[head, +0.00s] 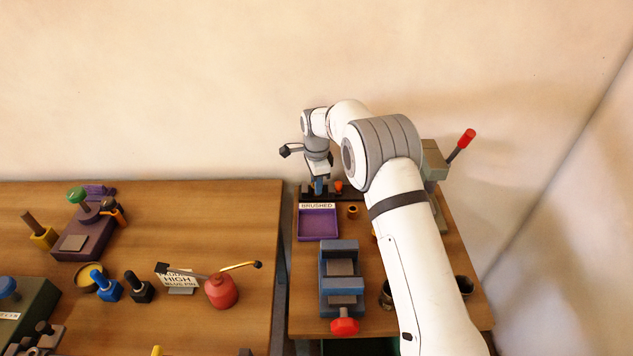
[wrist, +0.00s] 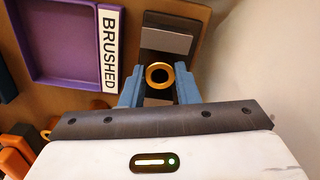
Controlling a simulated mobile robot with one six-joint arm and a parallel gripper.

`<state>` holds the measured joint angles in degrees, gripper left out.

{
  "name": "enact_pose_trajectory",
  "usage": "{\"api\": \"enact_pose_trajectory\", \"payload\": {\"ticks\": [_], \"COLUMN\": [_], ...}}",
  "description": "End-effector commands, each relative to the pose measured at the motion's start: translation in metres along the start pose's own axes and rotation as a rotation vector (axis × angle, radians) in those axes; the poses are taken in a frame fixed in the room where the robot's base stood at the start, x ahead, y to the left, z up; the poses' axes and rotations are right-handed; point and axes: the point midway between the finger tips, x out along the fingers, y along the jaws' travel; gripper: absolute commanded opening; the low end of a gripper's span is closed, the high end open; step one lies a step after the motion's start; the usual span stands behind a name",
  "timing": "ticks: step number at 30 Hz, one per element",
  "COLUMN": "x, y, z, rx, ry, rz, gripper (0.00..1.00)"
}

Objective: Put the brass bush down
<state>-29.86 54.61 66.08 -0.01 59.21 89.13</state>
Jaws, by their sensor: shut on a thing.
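My gripper (head: 319,188) points down at the back of the right-hand bench. In the wrist view its blue fingers (wrist: 159,88) are shut on the brass bush (wrist: 159,75), a gold ring with a dark bore facing the camera. The bush cannot be made out in the head view. A purple tray (head: 318,224) with a "BRUSHED" label lies just in front of the gripper and is empty. The tray also shows at upper left in the wrist view (wrist: 65,50). I cannot tell how high the bush is above the surface below.
A dark strip with a grey block (wrist: 167,40) lies below the gripper. A small brass ring (head: 353,211) stands right of the tray. A blue vise (head: 341,280) with a red knob is in front. A lever press (head: 434,160) stands at right. The left bench holds several tools.

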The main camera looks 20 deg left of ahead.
Motion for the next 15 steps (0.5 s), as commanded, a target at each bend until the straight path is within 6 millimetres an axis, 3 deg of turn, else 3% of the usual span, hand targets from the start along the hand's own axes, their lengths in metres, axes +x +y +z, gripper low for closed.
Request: {"api": "enact_pose_trajectory", "payload": {"ticks": [1, 2, 3, 9, 15], "x": [0.0034, 0.0033, 0.0023, 0.0022, 0.0021], "y": [0.0001, 0.0001, 0.0000, 0.0001, 0.0001], "z": [0.0000, 0.0000, 0.0000, 0.0000, 0.0000], "rx": [0.000, 0.000, 0.000, 0.000, 0.000], "ry": [0.000, 0.000, 0.000, 0.000, 0.000], "rz": [0.000, 0.000, 0.000, 0.001, 0.001], "gripper": [0.05, 0.29, 0.32, 0.48, 0.50]}}
